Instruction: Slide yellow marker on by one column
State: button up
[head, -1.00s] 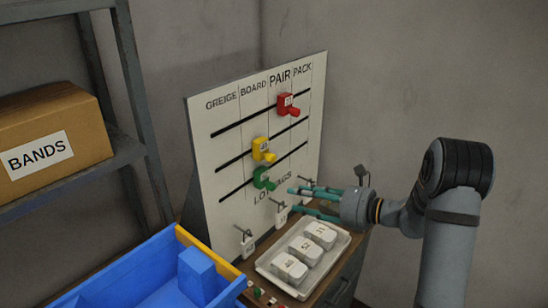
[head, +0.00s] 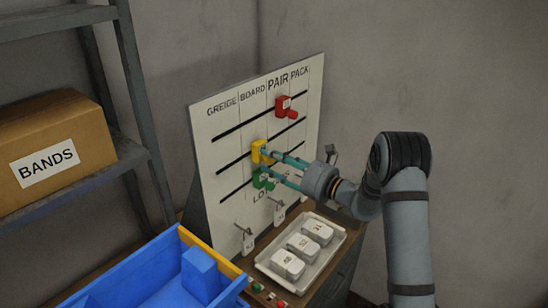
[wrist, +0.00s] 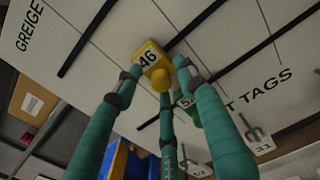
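The yellow marker (head: 258,151) sits on the middle slot of the white board (head: 225,135), apparently in the BOARD column. In the wrist view it is a yellow block (wrist: 149,58) labelled 46 with a round knob (wrist: 161,80). My gripper (head: 268,165) has teal fingers and is at the board in front of the marker. In the wrist view its fingertips (wrist: 157,78) are spread around the knob, with gaps visible at the sides. The fingers partly hide the marker in the head view.
A green marker (head: 262,180) is on the slot just below, close to my lower finger. A red marker (head: 285,106) is on the top slot under PAIR. Tags (head: 248,241) hang below. A white tray (head: 262,264) and a blue bin (head: 146,285) stand in front.

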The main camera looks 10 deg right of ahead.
jog(key=shift+c, duration=1.3)
jog(key=c, duration=0.7)
jog(key=shift+r, duration=0.1)
grip_shut()
